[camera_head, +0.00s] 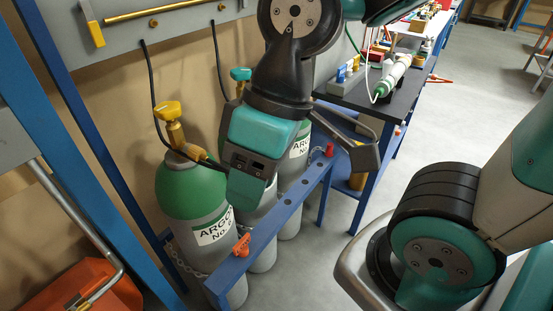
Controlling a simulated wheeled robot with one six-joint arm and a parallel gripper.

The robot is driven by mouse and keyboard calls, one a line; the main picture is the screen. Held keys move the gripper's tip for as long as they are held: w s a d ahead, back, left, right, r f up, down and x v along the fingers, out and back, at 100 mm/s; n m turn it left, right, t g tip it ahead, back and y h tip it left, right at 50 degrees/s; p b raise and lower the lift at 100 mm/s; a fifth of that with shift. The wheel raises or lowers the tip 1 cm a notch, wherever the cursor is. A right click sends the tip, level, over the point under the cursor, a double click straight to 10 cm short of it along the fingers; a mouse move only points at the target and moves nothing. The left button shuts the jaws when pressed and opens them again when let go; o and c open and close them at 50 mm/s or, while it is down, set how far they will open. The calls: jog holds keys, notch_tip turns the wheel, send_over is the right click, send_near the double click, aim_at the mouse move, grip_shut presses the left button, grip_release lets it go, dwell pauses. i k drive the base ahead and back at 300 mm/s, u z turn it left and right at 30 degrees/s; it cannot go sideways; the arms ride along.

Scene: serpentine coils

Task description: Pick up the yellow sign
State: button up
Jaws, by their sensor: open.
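A yellow object (357,181) shows in the head view, low beside the dark bench, partly hidden behind the right finger of my gripper and the blue frame. Too little of it shows to tell whether it is the yellow sign. No other sign-like yellow thing is clear. My gripper (305,178) hangs in the middle of the view over the gas cylinders and the blue rail, its two fingers spread wide. Nothing shows held between the fingers.
A green and grey argon cylinder (190,196) with a yellow valve stands at left, with more cylinders behind my gripper. A blue rail (278,222) with an orange clamp (241,246) runs in front. A dark bench (372,97) stands behind. Grey floor at right is open.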

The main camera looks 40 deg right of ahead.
aim_at(355, 68)
jog(key=z, duration=2.65)
jog(key=i, duration=3.75)
jog(key=u, duration=3.25)
